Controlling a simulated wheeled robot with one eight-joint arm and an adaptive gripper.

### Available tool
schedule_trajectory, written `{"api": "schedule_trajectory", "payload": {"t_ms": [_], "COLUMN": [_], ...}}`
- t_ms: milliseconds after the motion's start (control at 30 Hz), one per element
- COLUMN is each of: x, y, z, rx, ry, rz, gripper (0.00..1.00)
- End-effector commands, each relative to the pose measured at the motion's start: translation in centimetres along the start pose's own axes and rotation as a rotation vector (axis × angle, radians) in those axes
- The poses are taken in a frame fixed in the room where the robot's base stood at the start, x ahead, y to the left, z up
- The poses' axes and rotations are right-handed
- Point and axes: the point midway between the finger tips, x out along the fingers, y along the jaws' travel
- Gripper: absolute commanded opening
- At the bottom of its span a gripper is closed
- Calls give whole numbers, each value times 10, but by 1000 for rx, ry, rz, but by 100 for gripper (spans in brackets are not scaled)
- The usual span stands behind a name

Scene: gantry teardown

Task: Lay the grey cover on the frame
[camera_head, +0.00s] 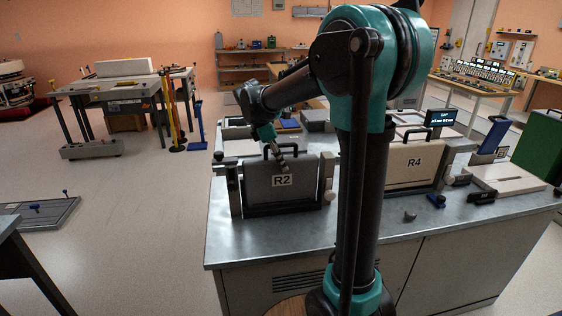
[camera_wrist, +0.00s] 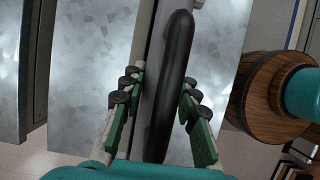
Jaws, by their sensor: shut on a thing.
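The grey cover (camera_head: 258,187), marked R2, stands upright on the metal bench at its left end, with a black handle (camera_head: 279,147) on its top edge. My gripper (camera_head: 277,152) reaches down to that handle. In the wrist view my gripper (camera_wrist: 160,95) has its green fingers on either side of the long black handle (camera_wrist: 177,60), shut on it. Pale posts (camera_head: 326,178) flank the cover, and its lower edge meets a dark holder (camera_head: 283,209). I cannot tell which thing is the frame.
A beige panel (camera_head: 400,165) marked R4 stands right of my arm, which hides part of the bench (camera_head: 232,240). A lit display (camera_head: 440,117) and a green box (camera_head: 540,143) stand further right. The floor left of the bench is mostly clear.

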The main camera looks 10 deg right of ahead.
Motion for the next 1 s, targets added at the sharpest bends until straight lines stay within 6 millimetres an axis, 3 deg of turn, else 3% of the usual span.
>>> {"api": "schedule_trajectory", "payload": {"t_ms": [467, 500, 667, 1000], "x": [5, 5, 5, 4], "y": [0, 0, 0, 0], "z": [-2, -2, -2, -2], "rx": [0, 0, 0, 0], "ry": [-1, -1, 0, 0], "rz": [0, 0, 0, 0], "gripper": [0, 34, 54, 54]}}
